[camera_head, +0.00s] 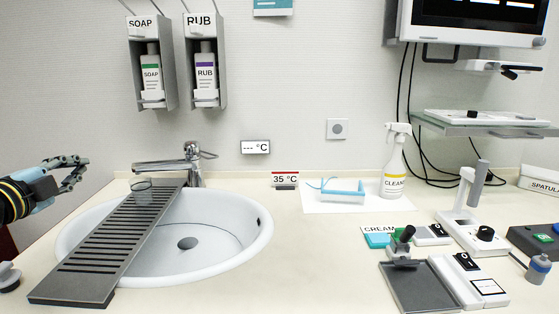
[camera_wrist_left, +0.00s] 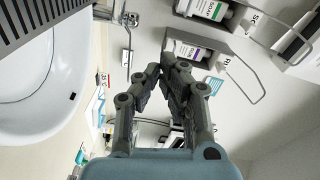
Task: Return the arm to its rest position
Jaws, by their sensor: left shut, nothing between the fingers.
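My left gripper (camera_head: 78,170) comes in from the left edge in the head view, on a black, yellow and light blue arm. It is raised in the air to the left of the sink's slatted board. Its dark fingers are shut with nothing between them. In the left wrist view the gripper (camera_wrist_left: 163,75) shows its two jointed fingers meeting at the tips, with the wall and dispensers beyond. My right gripper is in neither view.
A white sink (camera_head: 235,262) with a dark slatted board (camera_head: 70,288) across it lies nearest the arm. A faucet (camera_head: 192,160) stands behind it. SOAP (camera_head: 152,75) and RUB (camera_head: 205,75) dispensers hang above. The right counter holds several devices and a spray bottle (camera_head: 393,170).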

